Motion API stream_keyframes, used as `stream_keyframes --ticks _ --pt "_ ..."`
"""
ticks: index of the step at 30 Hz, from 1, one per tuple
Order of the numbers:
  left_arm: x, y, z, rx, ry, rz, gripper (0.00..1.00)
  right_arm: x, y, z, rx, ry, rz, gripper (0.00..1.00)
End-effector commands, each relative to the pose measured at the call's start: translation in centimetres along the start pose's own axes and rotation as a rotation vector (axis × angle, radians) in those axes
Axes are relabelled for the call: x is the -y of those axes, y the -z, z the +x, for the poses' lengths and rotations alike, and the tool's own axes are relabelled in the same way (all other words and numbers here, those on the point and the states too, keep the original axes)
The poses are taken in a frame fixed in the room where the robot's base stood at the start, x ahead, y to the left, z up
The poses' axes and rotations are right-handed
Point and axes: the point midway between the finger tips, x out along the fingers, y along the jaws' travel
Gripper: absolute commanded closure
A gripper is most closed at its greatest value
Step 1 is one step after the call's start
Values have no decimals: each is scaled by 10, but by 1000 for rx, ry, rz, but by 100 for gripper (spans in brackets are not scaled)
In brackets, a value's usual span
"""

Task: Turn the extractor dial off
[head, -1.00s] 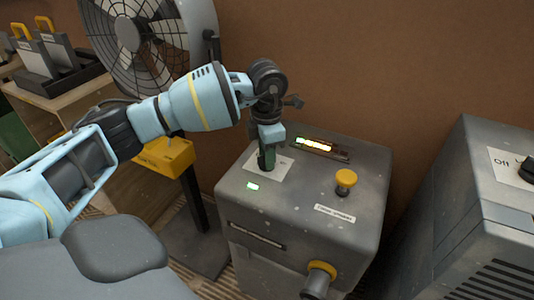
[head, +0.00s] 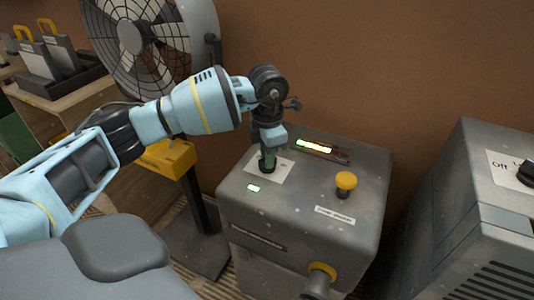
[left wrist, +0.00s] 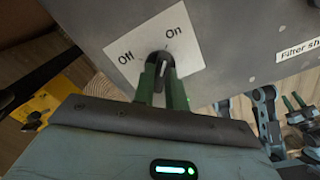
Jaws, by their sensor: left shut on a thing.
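The extractor dial (left wrist: 162,63) is a dark knob with a pale pointer line, on a white plate (left wrist: 128,38) marked Off at left and On at right. In the left wrist view the pointer stands roughly between the two words. My left gripper (left wrist: 163,84) is shut on the dial, one green finger on each side. In the head view my left gripper (head: 268,161) reaches down onto the plate on the grey machine (head: 300,205) and hides the dial. My right gripper (left wrist: 293,102) shows small in the left wrist view, with its green fingers apart.
A yellow button (head: 345,181) and a lit strip (head: 316,147) sit on the same machine top. A second grey machine (head: 470,200) with its own Off label and dark knob (head: 527,172) stands at right. A fan (head: 150,45) stands behind my left arm.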

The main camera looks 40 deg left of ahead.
Motion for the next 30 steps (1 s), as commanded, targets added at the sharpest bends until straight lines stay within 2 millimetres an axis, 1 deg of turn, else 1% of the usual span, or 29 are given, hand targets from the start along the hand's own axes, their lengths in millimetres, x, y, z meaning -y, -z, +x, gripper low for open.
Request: stream_keyframes --ticks 1,8,21,30 --pt "0 0 -3 2 0 -25 100 0 3 -4 -3 0 0 64" --pt "0 0 -5 3 0 -202 100 2 14 -19 -12 0 4 64" --pt "0 -1 -7 6 1 -620 100 10 31 -53 -24 1 31 64" --pt "-1 -2 -8 8 2 -906 100 11 45 -70 -34 -1 26 64"
